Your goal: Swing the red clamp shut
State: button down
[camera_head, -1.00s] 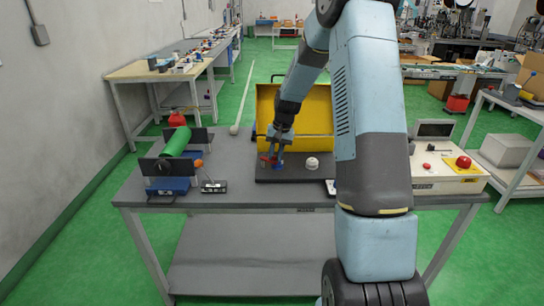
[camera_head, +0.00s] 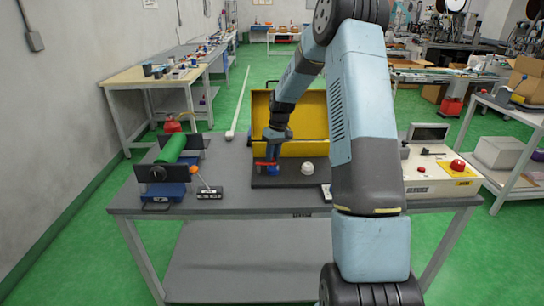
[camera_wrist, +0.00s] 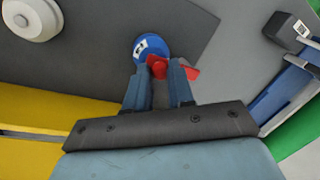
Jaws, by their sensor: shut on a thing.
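The red clamp (camera_head: 264,164) is at the left end of a dark base plate (camera_head: 300,182) on the workbench. It is small and partly covered by my fingers. In the wrist view red parts of the clamp (camera_wrist: 192,73) show between and beside the fingertips, next to a round blue piece (camera_wrist: 150,46) with a white mark. The blue piece also shows in the head view (camera_head: 274,170). My gripper (camera_head: 271,160) points down at the clamp, its fingers shut on a red part of it, also seen in the wrist view (camera_wrist: 158,78). The clamp's exact angle is hard to tell.
A white round knob (camera_head: 308,168) stands right of the clamp on the plate. A yellow bin (camera_head: 312,105) rises close behind. Left is a green cylinder (camera_head: 172,148) in a stand; right is a console with a red button (camera_head: 457,165). The bench front is clear.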

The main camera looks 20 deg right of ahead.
jog(key=shift+w, duration=0.1)
dwell(0.3)
jog(key=c, duration=1)
grip_release()
jog(key=shift+r, duration=0.15)
jog(key=d+r, duration=0.1)
jog(key=r, duration=0.7)
jog(key=d+r, duration=0.1)
jog(key=r, duration=0.4)
jog(key=shift+w+d+r, duration=0.1)
jog(key=shift+w+d, duration=0.2)
jog(key=shift+w, duration=0.1)
